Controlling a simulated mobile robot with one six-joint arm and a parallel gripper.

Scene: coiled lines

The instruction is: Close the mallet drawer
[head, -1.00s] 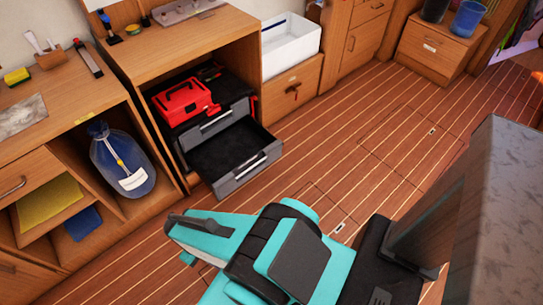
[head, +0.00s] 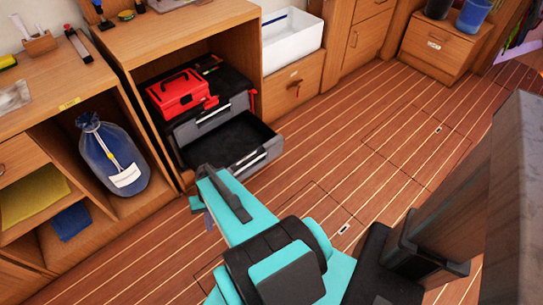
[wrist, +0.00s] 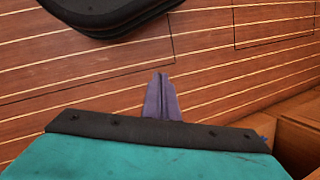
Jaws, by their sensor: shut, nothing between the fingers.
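A grey tool chest with drawers stands inside the open bay of the wooden cabinet in the head view. Its lower drawer (head: 254,161) is pulled far out, and the black interior that shows looks empty. The upper drawer (head: 212,121) stands out less. I see no clear label telling which is the mallet drawer. My gripper (head: 207,219) is low over the floor, in front of and apart from the lower drawer, partly hidden by my teal wrist. In the wrist view my gripper's purple fingers (wrist: 160,94) are together and empty, above floorboards.
A red toolbox (head: 181,93) sits on the chest. A blue bag (head: 112,158) fills the bay to the left. A white bin (head: 292,40) stands on the cabinet to the right. The plank floor (head: 370,130) right of the drawer is clear.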

